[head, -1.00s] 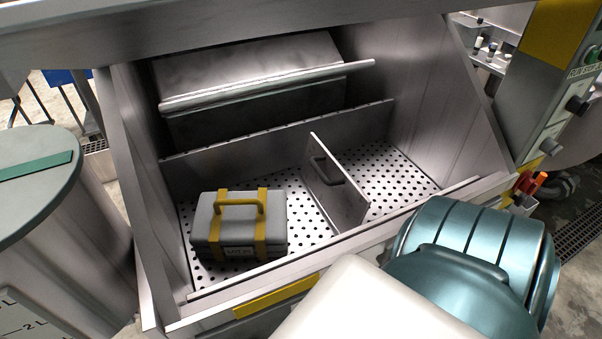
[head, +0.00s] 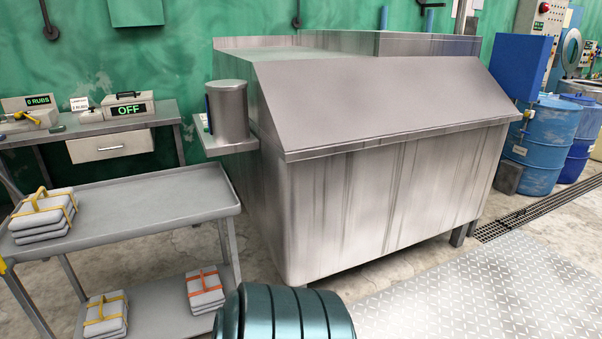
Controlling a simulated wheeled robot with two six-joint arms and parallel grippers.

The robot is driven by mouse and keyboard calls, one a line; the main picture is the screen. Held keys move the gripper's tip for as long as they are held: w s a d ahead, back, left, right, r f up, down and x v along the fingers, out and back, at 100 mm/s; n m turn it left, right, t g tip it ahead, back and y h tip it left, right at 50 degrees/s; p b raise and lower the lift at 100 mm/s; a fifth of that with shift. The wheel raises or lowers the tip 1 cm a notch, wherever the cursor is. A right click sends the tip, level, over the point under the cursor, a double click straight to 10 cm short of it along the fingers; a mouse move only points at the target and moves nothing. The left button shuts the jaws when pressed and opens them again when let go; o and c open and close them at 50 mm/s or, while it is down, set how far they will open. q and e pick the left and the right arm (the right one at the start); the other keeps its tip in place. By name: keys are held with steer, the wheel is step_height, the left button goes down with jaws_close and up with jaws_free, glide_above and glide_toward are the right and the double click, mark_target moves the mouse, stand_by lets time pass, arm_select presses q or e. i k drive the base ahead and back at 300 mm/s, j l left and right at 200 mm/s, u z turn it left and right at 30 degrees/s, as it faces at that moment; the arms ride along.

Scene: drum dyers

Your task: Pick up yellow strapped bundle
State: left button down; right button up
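A bundle with yellow straps (head: 42,216) lies on the top shelf of a grey cart (head: 150,205) at the left in the head view. It is a stack of pale grey folded pieces, with a yellow strap loop on top. A second yellow-strapped bundle (head: 106,314) lies on the cart's lower shelf. An orange-strapped bundle (head: 205,289) lies to its right on the same shelf. Neither of my grippers shows. Only a teal rounded part, which looks like mine, shows at the bottom middle.
A large steel vat with a sloped lid (head: 390,150) fills the middle. A steel canister (head: 228,110) stands on a side shelf. A bench (head: 90,125) with an "OFF" display box (head: 127,109) is behind the cart. Blue drums (head: 543,140) stand at right. Bare floor plate (head: 480,295) lies front right.

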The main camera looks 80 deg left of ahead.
mark_target(45, 214)
steer(key=k+j+u, duration=0.1)
steer(key=u, duration=2.1)
